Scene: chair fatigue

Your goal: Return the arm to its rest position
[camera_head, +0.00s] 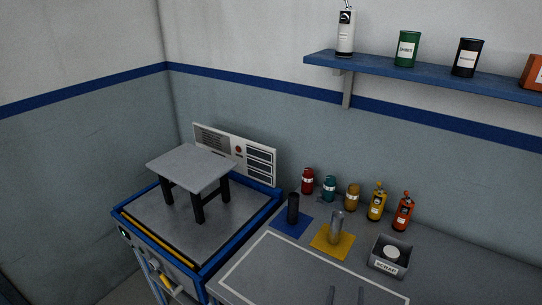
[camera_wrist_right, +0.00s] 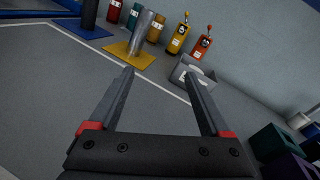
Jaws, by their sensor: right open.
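My right gripper (camera_head: 346,293) shows at the bottom edge of the head view, over the grey bench. In the right wrist view its two fingers (camera_wrist_right: 158,73) are spread apart, with only bare bench surface showing between them. It stands apart from the metal cylinder (camera_head: 337,224), which is upright on the yellow mat (camera_head: 322,243). That cylinder also shows in the wrist view (camera_wrist_right: 142,32). A black cylinder (camera_head: 293,207) stands on the blue mat (camera_head: 281,224). My left gripper is not in view.
A grey stool (camera_head: 190,168) stands on the blue-framed test machine (camera_head: 145,218) at left. A labelled box (camera_head: 388,261) holding a white disc lies right of the yellow mat. Several bottles and cans line the wall. A blue shelf (camera_head: 430,78) hangs above. The white-outlined bench area (camera_head: 275,270) is clear.

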